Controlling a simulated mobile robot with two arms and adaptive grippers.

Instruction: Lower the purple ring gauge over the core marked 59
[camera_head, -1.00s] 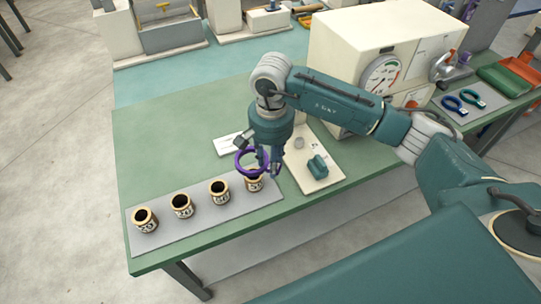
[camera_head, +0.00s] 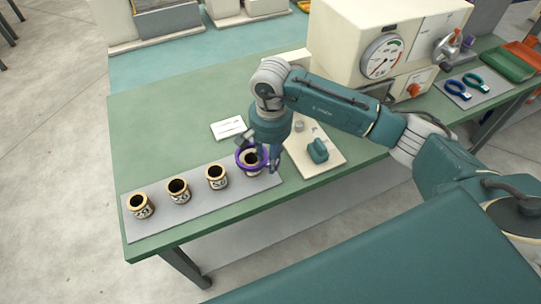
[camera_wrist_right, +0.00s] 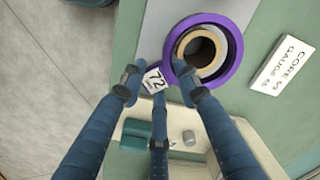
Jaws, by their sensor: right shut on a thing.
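The purple ring gauge (camera_head: 240,165) is at the rightmost core (camera_head: 256,170) of a row on a grey strip. In the right wrist view the ring (camera_wrist_right: 233,35) encircles that core's cream rim (camera_wrist_right: 218,62) off centre; how far down it sits I cannot tell. My right gripper (camera_head: 266,160) points down beside this core, shut on the ring gauge. In the wrist view a white tag reading 72 (camera_wrist_right: 155,81) lies between the fingertips (camera_wrist_right: 160,88). The right core's number is hidden, and the other cores' labels are too small to read surely. My left gripper is out of view.
Other cores (camera_head: 217,177) (camera_head: 179,191) (camera_head: 141,206) stand left on the strip (camera_head: 160,226). A white card (camera_head: 229,128) lies behind. A cream board with a teal block (camera_head: 318,151) is right of the gripper. A dial machine (camera_head: 350,40) stands behind; the green table's left is clear.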

